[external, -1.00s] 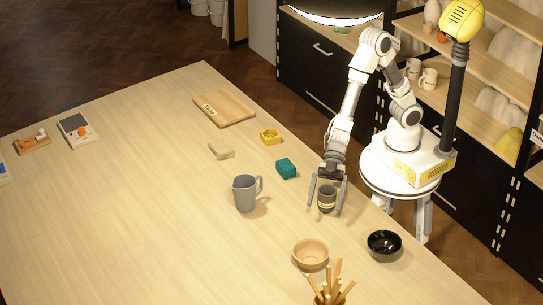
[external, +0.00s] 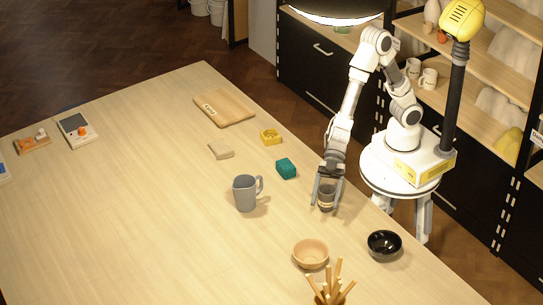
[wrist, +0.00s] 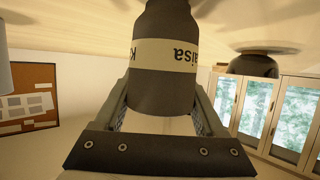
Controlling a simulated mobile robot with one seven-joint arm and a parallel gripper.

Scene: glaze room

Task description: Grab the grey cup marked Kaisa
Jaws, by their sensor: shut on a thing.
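The dark grey cup (external: 326,198) stands on the table between the fingers of my gripper (external: 327,196). In the wrist view the cup (wrist: 163,85) fills the middle and looks upside down. Its pale band carries dark letters, "aisa" on the right and a "K" at the left edge. My gripper (wrist: 160,122) is shut on the cup, with one finger on each side. The cup's far side is hidden.
A larger grey mug (external: 245,194) with a handle stands to the left. A teal block (external: 286,169) lies behind it. A wooden bowl (external: 310,254), a black bowl (external: 384,244) and a bundle of sticks (external: 331,287) are in front. The table's left part is mostly clear.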

